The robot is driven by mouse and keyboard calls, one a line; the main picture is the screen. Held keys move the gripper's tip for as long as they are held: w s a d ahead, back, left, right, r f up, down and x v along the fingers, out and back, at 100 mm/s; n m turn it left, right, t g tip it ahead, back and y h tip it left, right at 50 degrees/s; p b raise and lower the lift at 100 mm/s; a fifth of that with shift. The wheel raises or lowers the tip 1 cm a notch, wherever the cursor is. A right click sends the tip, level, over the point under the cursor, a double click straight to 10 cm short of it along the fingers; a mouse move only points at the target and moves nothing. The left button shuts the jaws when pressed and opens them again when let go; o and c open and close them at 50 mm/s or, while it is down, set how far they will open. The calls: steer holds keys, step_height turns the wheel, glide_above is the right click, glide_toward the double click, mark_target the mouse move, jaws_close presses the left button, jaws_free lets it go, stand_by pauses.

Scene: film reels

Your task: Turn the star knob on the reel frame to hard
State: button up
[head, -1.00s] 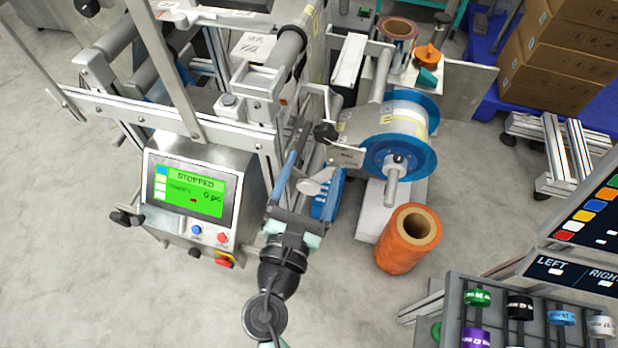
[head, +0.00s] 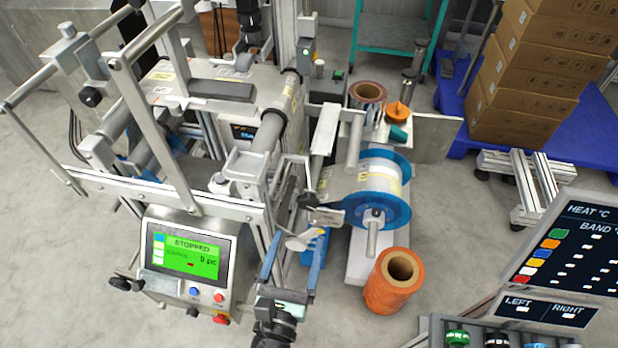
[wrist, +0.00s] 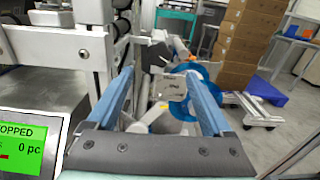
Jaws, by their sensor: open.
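The black star knob (head: 308,200) sits on the reel frame, left of the blue-flanged reel (head: 378,190). A small plate (head: 326,217) is beside it; its lettering is too small to read, so I cannot tell the knob's setting. In the wrist view the dark knob (wrist: 155,57) shows beyond and between my fingertips. My gripper (head: 297,242) is open and empty, its two blue fingers pointing toward the knob from the near side. The fingers (wrist: 160,76) look apart from the knob. A pale lever-like part (head: 300,241) lies by the fingertips in the head view.
The control panel (head: 183,255) reads STOPPED, left of my gripper. An orange roll (head: 390,282) stands on the floor at the right. Metal frame bars (head: 150,195) are close on the left. Cartons (head: 525,70) stand on a blue pallet at the back right. Floor is open between.

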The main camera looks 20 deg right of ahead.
mark_target(311, 192)
steer(key=shift+n, duration=0.5)
steer(key=x, duration=1.3)
steer(key=shift+a+b, duration=0.15)
steer(key=shift+b, duration=0.2)
